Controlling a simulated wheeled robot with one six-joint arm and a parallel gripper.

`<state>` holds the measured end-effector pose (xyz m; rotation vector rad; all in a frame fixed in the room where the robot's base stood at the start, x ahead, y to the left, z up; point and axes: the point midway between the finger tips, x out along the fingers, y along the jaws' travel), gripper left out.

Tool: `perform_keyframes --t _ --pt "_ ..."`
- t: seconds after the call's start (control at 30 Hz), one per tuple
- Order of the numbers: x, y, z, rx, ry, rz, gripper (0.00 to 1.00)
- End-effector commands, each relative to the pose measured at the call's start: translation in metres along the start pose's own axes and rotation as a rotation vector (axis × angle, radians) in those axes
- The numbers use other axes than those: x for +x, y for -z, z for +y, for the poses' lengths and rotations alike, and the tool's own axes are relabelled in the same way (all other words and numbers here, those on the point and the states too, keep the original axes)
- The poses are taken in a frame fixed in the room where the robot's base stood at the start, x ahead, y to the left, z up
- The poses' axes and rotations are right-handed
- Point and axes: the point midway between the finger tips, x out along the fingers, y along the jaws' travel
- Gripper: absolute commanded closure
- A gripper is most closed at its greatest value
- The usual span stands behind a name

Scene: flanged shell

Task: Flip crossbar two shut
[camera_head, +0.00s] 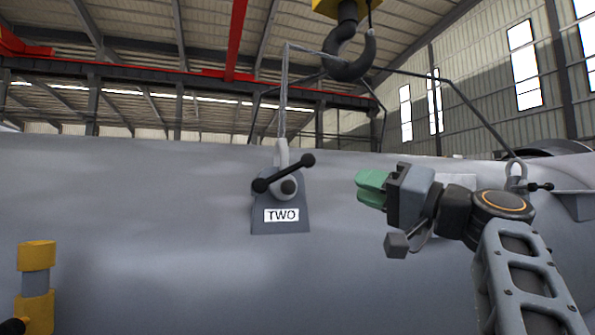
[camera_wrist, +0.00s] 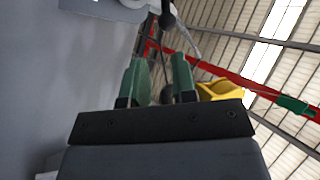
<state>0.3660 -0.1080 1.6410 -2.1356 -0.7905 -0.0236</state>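Crossbar two (camera_head: 284,173) is a black bar with ball ends on a grey bracket labelled TWO (camera_head: 281,215), fixed to the grey shell. The bar is tilted, right end higher than left. A light grey shackle or hook with a cable rises behind it. My gripper (camera_head: 364,188) has green fingers and is to the right of the crossbar, pointing left, apart from it. In the wrist view my gripper (camera_wrist: 160,62) shows a clear gap between its fingers, with nothing held. A black ball end (camera_wrist: 167,20) shows beyond the fingertips there.
A large crane hook (camera_head: 349,60) hangs above, with cables running to the shell (camera_head: 140,210). Another crossbar (camera_head: 540,187) with its shackle is at the far right, behind my arm. A yellow-and-grey post (camera_head: 36,280) stands at lower left. The space between gripper and crossbar two looks clear.

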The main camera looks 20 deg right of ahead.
Motion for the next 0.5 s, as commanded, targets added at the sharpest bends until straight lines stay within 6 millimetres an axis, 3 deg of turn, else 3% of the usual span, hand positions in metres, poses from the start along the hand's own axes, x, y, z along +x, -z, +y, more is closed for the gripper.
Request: perform_keyframes --t 0.23,0.5 --pt "0.013 -0.013 -0.009 0.060 0.041 -0.077 0.75" --pt "0.063 -0.015 -0.013 0.061 0.041 -0.078 0.75"
